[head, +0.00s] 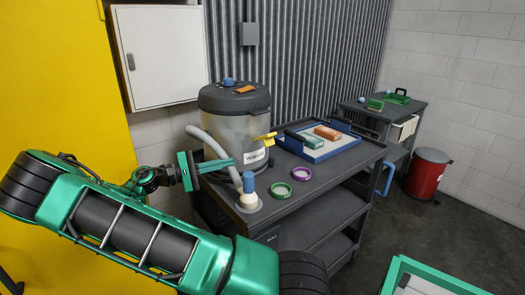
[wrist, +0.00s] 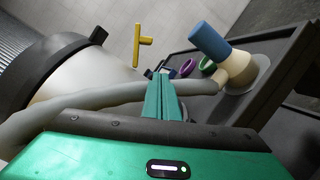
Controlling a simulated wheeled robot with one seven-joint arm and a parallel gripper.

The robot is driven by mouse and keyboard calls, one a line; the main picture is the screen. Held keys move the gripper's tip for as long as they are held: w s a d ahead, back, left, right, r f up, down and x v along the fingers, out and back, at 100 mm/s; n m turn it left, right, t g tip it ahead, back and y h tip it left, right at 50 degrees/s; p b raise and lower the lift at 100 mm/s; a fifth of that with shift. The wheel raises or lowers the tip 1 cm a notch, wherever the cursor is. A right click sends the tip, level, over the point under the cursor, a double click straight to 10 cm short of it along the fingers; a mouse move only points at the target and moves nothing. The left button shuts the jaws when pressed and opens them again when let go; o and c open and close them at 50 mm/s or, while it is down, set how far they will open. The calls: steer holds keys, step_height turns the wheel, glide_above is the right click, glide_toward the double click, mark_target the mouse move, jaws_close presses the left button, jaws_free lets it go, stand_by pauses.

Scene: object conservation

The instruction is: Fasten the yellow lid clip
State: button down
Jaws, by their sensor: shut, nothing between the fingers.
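The yellow lid clip (head: 265,137) juts out to the right from the side of a pale canister (head: 222,130), below its dark lid (head: 233,97). In the wrist view the yellow clip (wrist: 142,42) stands out from the canister (wrist: 95,70), with a gap between it and the dark lid rim (wrist: 60,62). My gripper (head: 232,163) is at the canister's front, lower than the clip and to its left. In the wrist view its green fingers (wrist: 159,90) are together and empty, apart from the clip.
A grey hose (head: 213,146) curves down the canister's front close to my gripper, toward a blue-topped fitting (head: 249,184). Green (head: 281,190) and purple (head: 301,173) rings and a tray (head: 345,143) with blocks share the dark cart (head: 335,175). An orange piece (head: 245,89) lies on the lid.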

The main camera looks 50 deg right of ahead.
mark_target(248, 152)
steer(key=shift+w+d+r+n+t+h, duration=0.15)
steer(key=shift+w+d+n+h, duration=0.1)
steer(key=shift+w+n+h, duration=0.15)
steer(key=shift+w+d+f+n+t+h, duration=0.1)
steer(key=shift+w+d+n+t+h, duration=0.15)
steer(key=shift+w, duration=0.25)
steer(key=x, duration=0.9)
steer(key=shift+s+r, duration=0.55)
steer(key=shift+s, duration=0.25)
steer(key=shift+s+r, duration=0.35)
steer(key=shift+s, duration=0.3)
steer(key=shift+s+a+r, duration=0.1)
steer(key=shift+s+r, duration=0.2)
steer(key=shift+s, duration=0.25)
